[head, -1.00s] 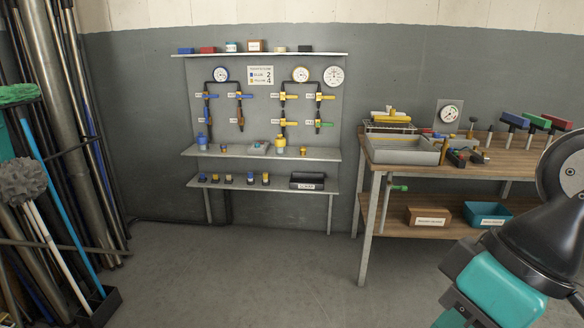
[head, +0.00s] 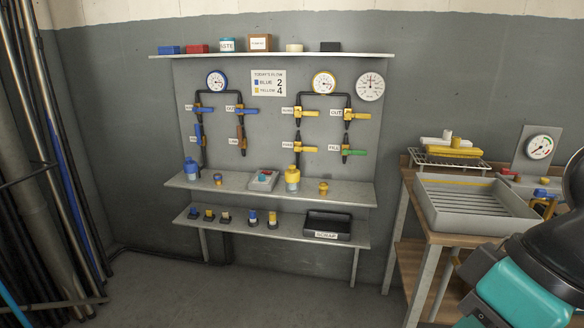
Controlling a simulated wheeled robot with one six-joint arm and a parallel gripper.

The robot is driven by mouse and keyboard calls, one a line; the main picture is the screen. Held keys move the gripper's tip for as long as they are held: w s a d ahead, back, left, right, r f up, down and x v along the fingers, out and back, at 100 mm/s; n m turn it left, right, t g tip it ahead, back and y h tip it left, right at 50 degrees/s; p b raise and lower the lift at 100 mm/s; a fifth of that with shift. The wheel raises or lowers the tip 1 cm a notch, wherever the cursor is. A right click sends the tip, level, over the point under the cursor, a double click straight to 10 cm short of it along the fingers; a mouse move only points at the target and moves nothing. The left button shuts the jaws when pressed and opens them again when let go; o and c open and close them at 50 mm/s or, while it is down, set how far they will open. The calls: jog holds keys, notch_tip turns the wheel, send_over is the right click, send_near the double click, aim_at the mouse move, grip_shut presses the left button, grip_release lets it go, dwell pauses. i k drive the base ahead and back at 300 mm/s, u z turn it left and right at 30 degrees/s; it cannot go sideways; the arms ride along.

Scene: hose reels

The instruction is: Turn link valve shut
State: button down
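A grey wall panel (head: 260,150) carries two black pipe loops with several small valves. A valve with a brown handle (head: 241,138) sits low on the right leg of the left loop; the small label beside it may read LINK, but it is too small to be sure. The handle stands upright, along the pipe. The other valves have blue, yellow and green handles, such as the blue one (head: 245,109) above it and the green one (head: 354,152) at the right. My black and teal arm shows at the lower right, far from the panel; my gripper's fingers are out of view.
Below the panel, an upper shelf (head: 215,186) holds bottles and a small box. A lower shelf (head: 290,234) holds small parts and a black scrap bin (head: 327,226). A wooden bench (head: 455,238) with a grey tray (head: 432,208) stands right. Poles lean at left. Floor before the panel is clear.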

aim_at(240, 137)
jog(key=u, duration=0.35)
jog(key=i, duration=1.25)
jog(key=u, duration=0.9)
jog(key=i, duration=2.25)
jog(key=z, duration=0.35)
